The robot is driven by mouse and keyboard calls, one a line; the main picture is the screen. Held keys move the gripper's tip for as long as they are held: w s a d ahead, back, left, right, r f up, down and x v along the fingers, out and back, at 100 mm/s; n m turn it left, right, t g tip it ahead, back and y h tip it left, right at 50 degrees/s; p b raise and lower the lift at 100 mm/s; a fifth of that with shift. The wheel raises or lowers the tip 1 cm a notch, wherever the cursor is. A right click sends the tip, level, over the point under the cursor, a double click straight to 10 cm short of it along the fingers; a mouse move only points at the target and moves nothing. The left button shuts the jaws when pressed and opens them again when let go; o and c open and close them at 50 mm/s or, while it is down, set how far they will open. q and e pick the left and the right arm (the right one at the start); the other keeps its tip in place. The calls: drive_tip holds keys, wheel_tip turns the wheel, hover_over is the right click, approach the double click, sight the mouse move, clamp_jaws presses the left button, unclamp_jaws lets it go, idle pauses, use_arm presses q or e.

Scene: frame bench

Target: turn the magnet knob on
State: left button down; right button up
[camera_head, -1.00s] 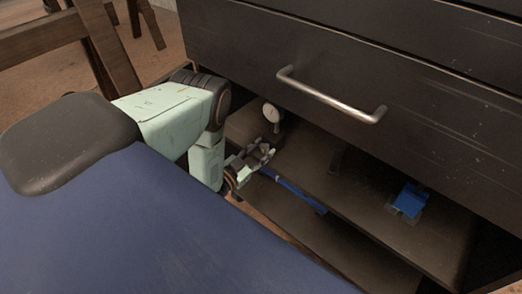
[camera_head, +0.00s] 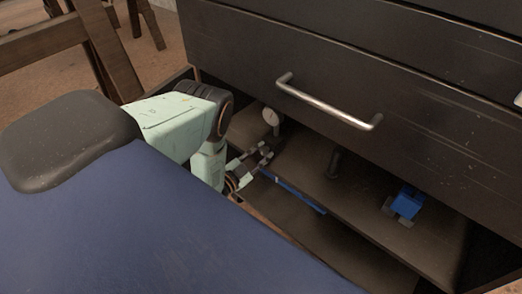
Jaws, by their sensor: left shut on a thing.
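A dial gauge (camera_head: 270,116) with a round pale face stands on the cabinet shelf below the drawer. My left gripper (camera_head: 264,153) reaches in from the left, at the foot of the gauge. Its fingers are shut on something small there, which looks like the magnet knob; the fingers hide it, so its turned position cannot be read. My right gripper is out of view.
A drawer with a metal handle (camera_head: 328,103) overhangs the shelf (camera_head: 325,190). A blue block on a grey foot (camera_head: 408,202) stands at the shelf's right. A blue strip (camera_head: 298,192) runs along the front edge.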

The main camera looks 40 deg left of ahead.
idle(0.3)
use_arm(q)
drive_tip(key=c, duration=1)
unclamp_jaws()
drive_tip(key=shift+s, duration=0.1)
drive_tip(key=shift+s+a, duration=0.2)
drive_tip(key=shift+s, duration=1.75)
drive_tip(key=shift+s+a, duration=0.15)
drive_tip(key=shift+s, duration=1.8)
